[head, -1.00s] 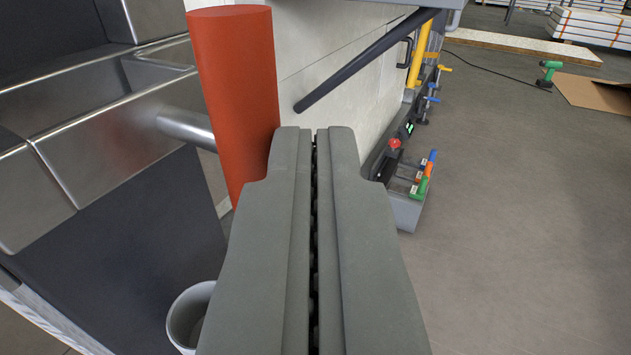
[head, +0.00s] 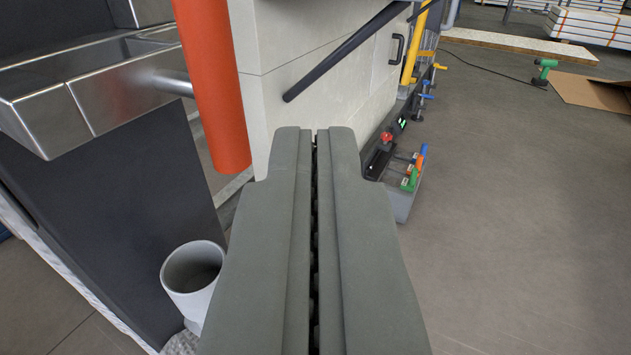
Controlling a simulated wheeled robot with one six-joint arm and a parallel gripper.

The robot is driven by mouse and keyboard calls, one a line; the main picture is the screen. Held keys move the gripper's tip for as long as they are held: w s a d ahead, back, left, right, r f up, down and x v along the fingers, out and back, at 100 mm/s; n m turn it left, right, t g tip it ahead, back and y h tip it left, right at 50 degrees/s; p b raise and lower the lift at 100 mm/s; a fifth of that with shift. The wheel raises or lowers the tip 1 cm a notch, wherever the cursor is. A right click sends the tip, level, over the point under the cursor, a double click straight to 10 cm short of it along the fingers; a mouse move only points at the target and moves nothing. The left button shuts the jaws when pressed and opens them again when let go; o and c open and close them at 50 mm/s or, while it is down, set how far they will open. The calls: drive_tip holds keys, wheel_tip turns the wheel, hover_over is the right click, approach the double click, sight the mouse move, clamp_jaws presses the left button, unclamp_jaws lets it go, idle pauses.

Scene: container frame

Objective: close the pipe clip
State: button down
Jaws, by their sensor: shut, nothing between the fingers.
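My gripper (head: 315,138) is shut and empty, its two grey fingers pressed together in the middle of the head view. An orange-red cylinder (head: 212,85), which looks like a pipe, hangs upright at the upper left, just left of and beyond the fingertips. Its lower end shows. A metal rod (head: 172,84) runs from a metal block (head: 75,95) towards the cylinder. I cannot make out the pipe clip in this view.
A white cup-shaped container (head: 193,275) stands low at the left beside a dark panel (head: 120,200). A dark diagonal bar (head: 345,55) crosses the pale wall. A grey box with coloured handles (head: 400,190) is at right. Open floor (head: 520,220) lies at right.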

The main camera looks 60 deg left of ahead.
drive_tip(key=d, duration=0.8)
drive_tip(key=shift+w+d, duration=0.15)
drive_tip(key=shift+d, duration=0.2)
